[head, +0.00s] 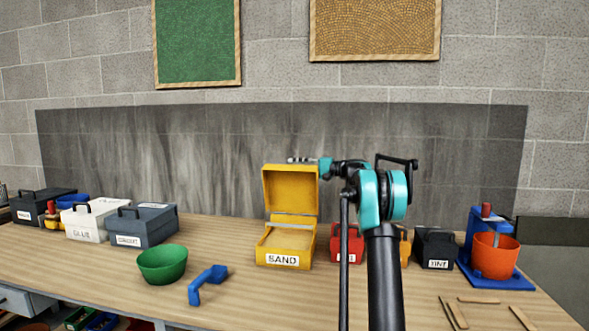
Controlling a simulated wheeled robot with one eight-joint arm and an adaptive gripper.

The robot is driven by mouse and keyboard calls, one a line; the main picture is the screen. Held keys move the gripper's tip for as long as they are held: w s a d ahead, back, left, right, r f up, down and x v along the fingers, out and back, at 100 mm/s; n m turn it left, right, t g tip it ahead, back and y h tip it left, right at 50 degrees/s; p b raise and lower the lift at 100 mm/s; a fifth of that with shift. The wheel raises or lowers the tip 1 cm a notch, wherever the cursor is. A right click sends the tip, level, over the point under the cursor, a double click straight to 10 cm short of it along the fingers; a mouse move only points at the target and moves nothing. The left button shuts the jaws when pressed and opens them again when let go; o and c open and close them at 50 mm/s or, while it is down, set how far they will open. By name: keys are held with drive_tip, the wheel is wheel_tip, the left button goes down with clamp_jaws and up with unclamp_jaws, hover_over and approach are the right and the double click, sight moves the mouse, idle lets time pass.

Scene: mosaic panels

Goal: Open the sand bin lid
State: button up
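The yellow sand bin (284,262) stands on the workbench near the middle, with a white SAND label on its front. Its lid (291,188) is raised upright at the back, so the bin is open and pale sand (287,240) shows inside. My gripper (306,160) is at the top edge of the lid, toward its right corner. My arm reaches up from the lower right and bends left to the lid. The fingers are small and partly hidden; I cannot tell whether they touch the lid or are closed.
A green bowl (162,265) and a blue handle-shaped tool (207,284) lie left of the bin. A red box (337,245) and a black TINT box (436,249) stand to the right. A white GLUE box (92,221) and a grey box (145,226) stand left.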

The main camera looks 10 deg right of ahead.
drive_tip(key=shift+a, duration=0.15)
drive_tip(key=shift+c, duration=0.2)
clamp_jaws()
drive_tip(key=shift+w, duration=0.1)
